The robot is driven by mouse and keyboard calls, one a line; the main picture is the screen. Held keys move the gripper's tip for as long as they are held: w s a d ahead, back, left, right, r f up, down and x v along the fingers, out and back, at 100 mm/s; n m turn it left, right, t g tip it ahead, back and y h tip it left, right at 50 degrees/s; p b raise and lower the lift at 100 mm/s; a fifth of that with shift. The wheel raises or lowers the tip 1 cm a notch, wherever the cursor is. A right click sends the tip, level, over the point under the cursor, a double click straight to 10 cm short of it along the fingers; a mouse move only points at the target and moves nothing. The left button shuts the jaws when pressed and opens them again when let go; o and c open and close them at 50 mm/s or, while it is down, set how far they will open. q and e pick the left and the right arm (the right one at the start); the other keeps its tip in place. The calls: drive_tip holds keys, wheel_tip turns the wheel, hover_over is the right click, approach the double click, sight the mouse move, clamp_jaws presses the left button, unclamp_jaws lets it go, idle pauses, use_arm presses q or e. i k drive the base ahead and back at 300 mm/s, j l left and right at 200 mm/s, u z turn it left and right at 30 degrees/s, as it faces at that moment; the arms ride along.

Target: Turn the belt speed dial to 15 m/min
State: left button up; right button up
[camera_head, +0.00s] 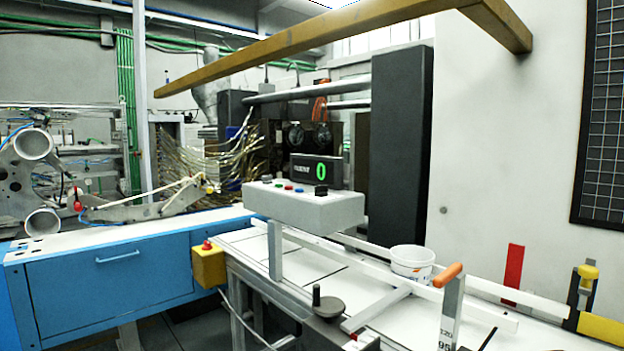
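A grey control box (305,207) stands on a post above the conveyor at the middle of the view. On its top are several small controls, with a black knob (321,190) at the right that looks like the dial; its pointer and scale are too small to read. A dark display (308,172) behind the controls shows a green 0, with small lettering beside it that I cannot read clearly. Neither of my grippers is in view, and nothing touches the box.
A white tub (411,262) stands on the conveyor right of the box. A grey disc with an upright handle (328,306) and an orange-handled lever (448,276) are at the front. A yellow box with a red button (208,265) is at the left. A yellow beam (330,47) crosses above.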

sight(320, 190)
drive_tip(key=i+j+z, duration=0.2)
drive_tip(key=i+j, duration=0.2)
drive_tip(key=j, duration=0.25)
drive_tip(key=i+j, duration=0.2)
drive_tip(key=j, duration=0.15)
drive_tip(key=i+j+z, duration=0.15)
drive_tip(key=j, duration=0.2)
drive_tip(key=i, duration=0.05)
